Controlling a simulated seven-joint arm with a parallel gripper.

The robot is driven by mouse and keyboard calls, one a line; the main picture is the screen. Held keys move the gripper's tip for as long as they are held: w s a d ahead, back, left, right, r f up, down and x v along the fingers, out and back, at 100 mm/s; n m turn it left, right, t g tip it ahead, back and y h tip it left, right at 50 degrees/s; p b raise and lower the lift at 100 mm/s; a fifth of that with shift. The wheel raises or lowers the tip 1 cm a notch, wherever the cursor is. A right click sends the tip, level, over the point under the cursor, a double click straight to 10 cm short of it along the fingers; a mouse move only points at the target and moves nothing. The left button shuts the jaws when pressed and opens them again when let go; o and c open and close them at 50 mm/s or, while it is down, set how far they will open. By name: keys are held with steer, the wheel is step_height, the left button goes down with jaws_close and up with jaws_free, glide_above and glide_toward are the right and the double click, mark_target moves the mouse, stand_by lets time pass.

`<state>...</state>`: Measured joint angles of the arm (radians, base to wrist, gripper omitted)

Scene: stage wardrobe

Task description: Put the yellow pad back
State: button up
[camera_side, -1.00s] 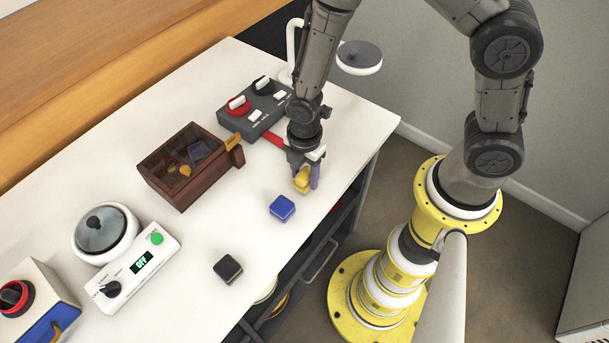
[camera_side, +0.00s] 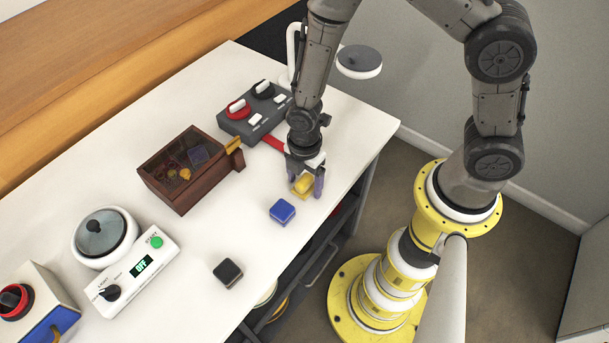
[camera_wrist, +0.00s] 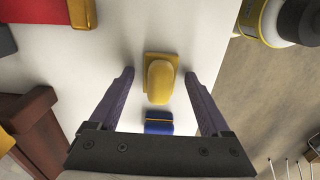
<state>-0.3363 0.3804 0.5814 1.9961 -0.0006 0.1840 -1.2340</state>
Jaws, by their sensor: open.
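The yellow pad (camera_side: 303,186) is on the white tabletop near its right edge. In the wrist view the yellow pad (camera_wrist: 161,82) shows a flat base with a rounded raised part. My gripper (camera_side: 305,188) is over it, pointing down, with its purple fingers open on either side. In the wrist view my gripper (camera_wrist: 160,88) shows a gap between each finger and the pad, and holds nothing. One side of the pad is partly hidden by the fingers in the side view.
A blue block (camera_side: 282,210) lies close to the pad, and a black block (camera_side: 228,272) lies farther off. A brown wooden box (camera_side: 180,198) with small items inside, a grey control box (camera_side: 243,128) and a white dial unit (camera_side: 126,287) stand on the table (camera_side: 215,238).

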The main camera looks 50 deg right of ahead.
step_height(320, 180, up, 12)
step_height(320, 180, up, 13)
steer(key=m+t, duration=0.3)
steer(key=m, duration=0.5)
glide_above(305, 179)
steer(key=s+d, duration=0.3)
steer(key=d, duration=0.3)
steer(key=s+d+r+m+t, duration=0.1)
steer(key=s+d+r+m, duration=0.1)
steer(key=s+m, duration=0.3)
steer(key=s+d+r+m+t, duration=0.1)
steer(key=s+d+r+m, duration=0.1)
steer(key=s+r+m, duration=0.2)
steer(key=shift+s+d+r+m+t, duration=0.3)
steer(key=shift+s+r+m, duration=0.15)
steer(key=shift+s, duration=0.3)
